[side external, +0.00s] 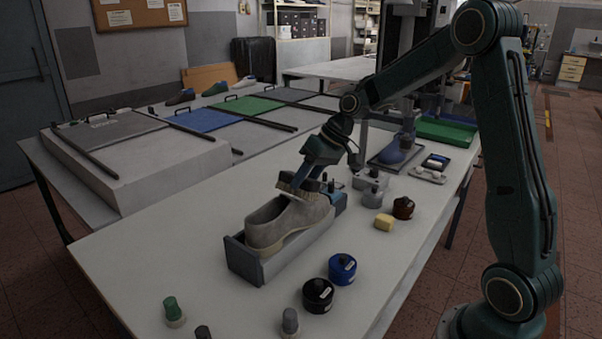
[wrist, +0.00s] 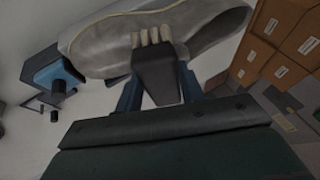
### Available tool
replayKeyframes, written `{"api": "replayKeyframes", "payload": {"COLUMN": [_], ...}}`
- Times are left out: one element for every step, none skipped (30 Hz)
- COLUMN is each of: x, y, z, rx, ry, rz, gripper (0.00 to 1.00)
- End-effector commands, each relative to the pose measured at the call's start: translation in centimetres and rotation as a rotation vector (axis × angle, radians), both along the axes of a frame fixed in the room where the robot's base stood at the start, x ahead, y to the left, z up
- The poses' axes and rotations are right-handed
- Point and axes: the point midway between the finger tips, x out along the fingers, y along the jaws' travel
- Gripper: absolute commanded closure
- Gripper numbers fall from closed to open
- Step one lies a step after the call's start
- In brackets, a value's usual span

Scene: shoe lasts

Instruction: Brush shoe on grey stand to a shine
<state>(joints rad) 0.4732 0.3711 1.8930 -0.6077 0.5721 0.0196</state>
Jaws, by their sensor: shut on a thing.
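A grey shoe (side external: 285,220) sits on the grey stand (side external: 262,262) on the white table; it also fills the top of the wrist view (wrist: 110,42). My gripper (side external: 306,178) is above the shoe's right end, angled down. It is shut on a dark brush (side external: 290,186) with pale bristles. In the wrist view the brush (wrist: 156,78) lies between my blue fingers, its bristles pointing at the shoe's side. The bristles seem to be at or very near the shoe's surface; exact contact is hard to tell.
A blue tin (side external: 342,268) and a black tin (side external: 318,295) stand right of the stand. A yellow block (side external: 384,222) and a brown jar (side external: 403,207) are farther right. Several small capped pieces stand at the front edge. The table's left front is clear.

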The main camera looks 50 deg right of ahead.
Motion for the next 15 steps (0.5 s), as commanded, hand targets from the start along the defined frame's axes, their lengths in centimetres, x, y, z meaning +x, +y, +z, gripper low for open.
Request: {"api": "replayKeyframes", "payload": {"x": [0.0,0.01,0.01,0.01,0.01,0.01,0.0,0.0,0.01,0.0,0.0,0.0,0.0,-0.01,-0.01], "y": [0.05,0.06,0.08,0.09,0.12,0.14,0.15,0.17,0.19,0.2,0.23,0.23,0.26,0.26,0.29], "z": [-0.07,-0.1,-0.15,-0.18,-0.22,-0.27,-0.3,-0.34,-0.39,-0.42,-0.46,-0.5,-0.54,-0.58,-0.61], "rx": [0.0,0.0,0.0,0.0,0.001,0.001,0.001,0.001,0.001,0.001,0.001,0.001,0.001,0.0,0.0], "ry": [0.0,0.0,0.0,0.0,0.0,0.0,0.0,0.0,0.0,0.0,0.0,0.0,0.0,0.0,0.0], "rz": [0.0,0.0,0.0,0.0,0.0,0.0,0.0,0.0,0.0,0.0,0.0,0.0,0.0,0.0,0.0], "gripper": [0.83,0.83,0.83,0.83,0.83,0.83,0.83,0.83,0.83,0.83,0.83,0.83,0.83,0.83,0.83]}}
